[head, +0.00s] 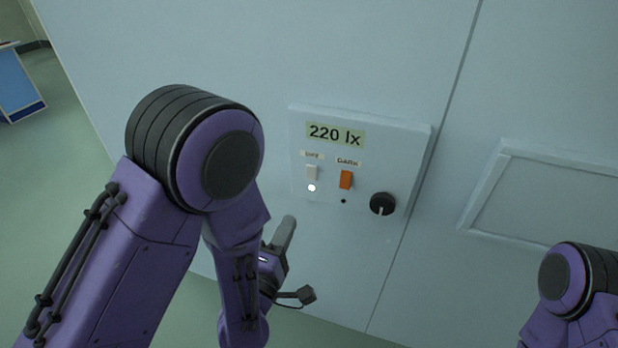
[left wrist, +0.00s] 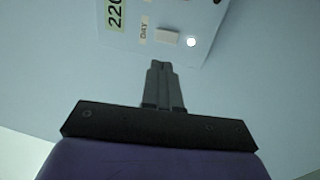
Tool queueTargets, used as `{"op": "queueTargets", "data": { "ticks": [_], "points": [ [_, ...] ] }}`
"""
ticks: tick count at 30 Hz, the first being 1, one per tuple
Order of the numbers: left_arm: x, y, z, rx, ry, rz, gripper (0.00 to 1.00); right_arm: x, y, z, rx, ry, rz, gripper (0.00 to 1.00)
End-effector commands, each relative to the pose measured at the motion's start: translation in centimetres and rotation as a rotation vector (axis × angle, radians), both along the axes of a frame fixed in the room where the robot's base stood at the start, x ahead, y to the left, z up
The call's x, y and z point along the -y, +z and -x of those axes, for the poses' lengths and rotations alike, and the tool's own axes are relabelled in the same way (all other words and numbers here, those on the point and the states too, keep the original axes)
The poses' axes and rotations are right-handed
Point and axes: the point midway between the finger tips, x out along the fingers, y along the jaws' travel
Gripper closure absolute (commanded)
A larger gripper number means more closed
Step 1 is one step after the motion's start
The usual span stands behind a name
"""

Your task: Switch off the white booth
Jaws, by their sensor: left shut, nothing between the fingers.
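The control panel (head: 408,140) is mounted on the pale booth wall (head: 260,50). Its display (head: 336,134) reads 220 lx. A white switch (head: 312,173) sits at the left, with a lit white lamp (head: 312,188) below it; the left wrist view shows this switch (left wrist: 167,36) labelled DAY, beside its lit lamp (left wrist: 191,42). An orange switch (head: 346,180) under the label DARK has a dark lamp (head: 343,201) below it. My left gripper (head: 289,222) is shut and empty, just below and left of the panel; its fingertips (left wrist: 161,66) point towards the panel. My right gripper is out of view.
A black knob (head: 382,204) sits at the panel's lower right. A framed rectangle (head: 550,195) is on the wall further right, beyond a vertical seam. A blue cabinet (head: 16,85) stands far left on open green floor.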

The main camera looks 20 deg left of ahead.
Motion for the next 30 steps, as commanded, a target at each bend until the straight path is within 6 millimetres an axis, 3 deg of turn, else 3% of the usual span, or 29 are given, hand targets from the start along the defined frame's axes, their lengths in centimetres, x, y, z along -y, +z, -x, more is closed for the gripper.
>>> {"op": "queueTargets", "data": {
  "ticks": [5, 8, 17, 19, 24, 30],
  "points": [
    [-0.1, -0.2, -0.2, 0.000, 0.003, -0.002, 1.00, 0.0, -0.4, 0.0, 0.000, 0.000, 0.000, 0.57],
    [-0.1, -0.5, -1.1, 0.003, 0.007, -0.001, 1.00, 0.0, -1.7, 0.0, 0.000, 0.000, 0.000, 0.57],
    [0.0, -0.5, -5.0, 0.007, 0.008, 0.002, 1.00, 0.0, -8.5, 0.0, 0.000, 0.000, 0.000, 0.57],
    [0.1, 1.1, -6.4, 0.000, 0.004, -0.002, 1.00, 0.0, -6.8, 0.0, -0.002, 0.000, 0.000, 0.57],
    [0.2, 1.6, -10.0, -0.002, 0.006, -0.004, 1.00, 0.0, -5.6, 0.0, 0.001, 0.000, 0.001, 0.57],
    [0.3, 1.9, -13.0, -0.003, 0.005, -0.005, 1.00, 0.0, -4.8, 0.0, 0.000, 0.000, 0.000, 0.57]
  ]
}}
